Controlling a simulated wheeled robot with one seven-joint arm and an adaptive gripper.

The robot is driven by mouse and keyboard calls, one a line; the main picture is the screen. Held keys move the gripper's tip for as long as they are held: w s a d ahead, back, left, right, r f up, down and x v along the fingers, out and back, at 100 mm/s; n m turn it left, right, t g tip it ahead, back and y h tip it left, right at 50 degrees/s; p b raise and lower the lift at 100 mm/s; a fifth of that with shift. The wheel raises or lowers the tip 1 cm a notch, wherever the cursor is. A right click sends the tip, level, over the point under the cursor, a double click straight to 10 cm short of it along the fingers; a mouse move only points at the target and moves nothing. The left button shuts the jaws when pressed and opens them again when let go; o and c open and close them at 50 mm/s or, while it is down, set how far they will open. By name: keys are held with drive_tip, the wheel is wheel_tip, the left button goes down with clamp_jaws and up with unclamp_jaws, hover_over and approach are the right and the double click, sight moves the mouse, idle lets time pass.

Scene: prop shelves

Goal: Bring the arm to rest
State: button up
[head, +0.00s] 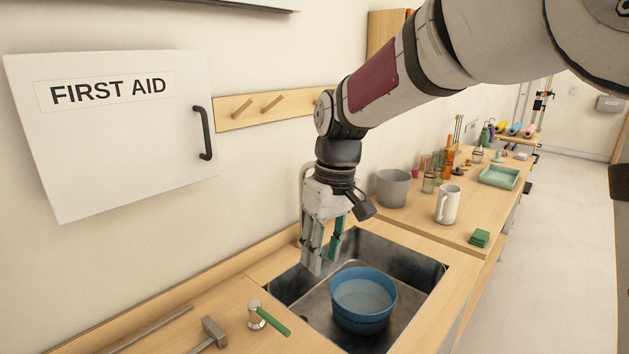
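My arm reaches in from the upper right and bends down at the wrist in the head view. My gripper (324,262) hangs fingers-down over the back left part of the metal sink (417,267). Its fingers are apart, and I see nothing held between them. A blue tub (363,318) stands in the sink, just below and to the right of the fingertips. It is apart from the gripper in the picture. The tap behind the gripper is partly hidden.
A white FIRST AID cabinet (110,140) and a wooden peg rail (262,106) are on the left wall. A hammer (212,332) and a green-handled tool (268,318) lie left of the sink. A grey bucket (392,188), white jug (448,205) and bottles stand beyond. Floor at right is clear.

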drive_tip(key=s+d+r+m+t, duration=0.2)
drive_tip(key=s+d+r, duration=0.3)
drive_tip(key=s+d, duration=0.25)
drive_tip(key=s+d+m+t, duration=0.1)
drive_tip(key=s+d+m, duration=0.2)
drive_tip(key=s+d, duration=0.2)
drive_tip(key=s+d+f+m+t+h, duration=0.1)
drive_tip(key=s+d+m, duration=0.1)
drive_tip(key=s+d, duration=0.4)
drive_tip(key=s, duration=0.5)
drive_tip(key=shift+s+m+t, duration=0.2)
drive_tip(key=shift+m+t, duration=0.2)
drive_tip(key=shift+f, duration=0.1)
